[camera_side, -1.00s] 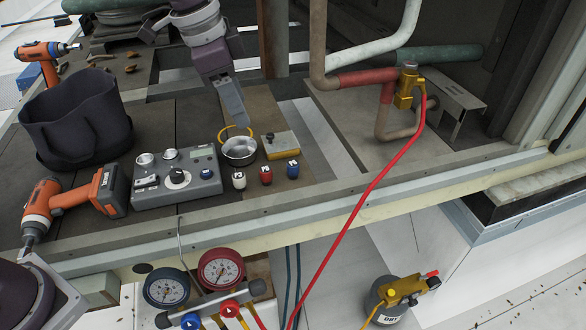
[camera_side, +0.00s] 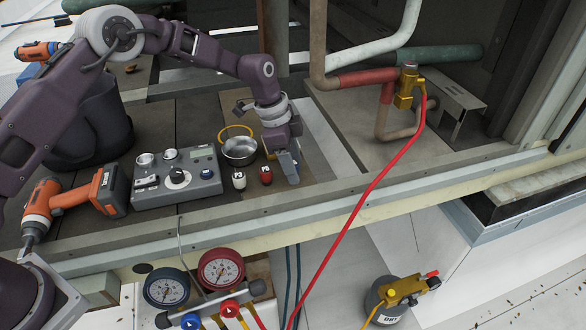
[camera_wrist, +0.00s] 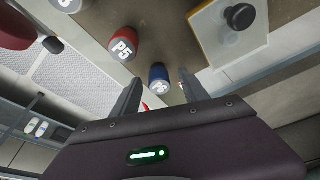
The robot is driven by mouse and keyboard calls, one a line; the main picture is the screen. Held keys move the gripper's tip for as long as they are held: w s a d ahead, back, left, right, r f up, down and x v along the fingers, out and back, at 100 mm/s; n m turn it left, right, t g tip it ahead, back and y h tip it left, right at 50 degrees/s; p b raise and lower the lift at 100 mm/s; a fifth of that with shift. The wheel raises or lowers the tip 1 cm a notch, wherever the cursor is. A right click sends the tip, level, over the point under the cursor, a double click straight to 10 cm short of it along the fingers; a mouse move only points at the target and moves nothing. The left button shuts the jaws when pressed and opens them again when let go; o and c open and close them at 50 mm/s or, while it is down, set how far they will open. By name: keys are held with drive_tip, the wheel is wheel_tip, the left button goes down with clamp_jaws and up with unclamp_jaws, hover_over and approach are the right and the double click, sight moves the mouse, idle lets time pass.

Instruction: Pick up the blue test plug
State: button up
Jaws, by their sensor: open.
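The blue test plug (camera_wrist: 159,76) stands upright with a white label on its top in the wrist view. It sits just ahead of my gripper's fingertips, in line with the gap between them. In the side view my gripper (camera_side: 291,172) is low over the platform at the right end of the plug row, and its fingers hide the blue plug. My gripper is open with a finger on either side of the gap; I cannot tell whether either finger touches the plug.
A red plug (camera_side: 266,176) and a white plug (camera_side: 239,180) stand close to the left. A metal bowl (camera_side: 240,151) and a grey control box (camera_side: 178,180) are nearby. A plate with a black knob (camera_wrist: 226,45) lies close. The platform's front edge (camera_side: 310,201) is near.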

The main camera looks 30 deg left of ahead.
clamp_jaws()
drive_tip(key=shift+r, duration=0.15)
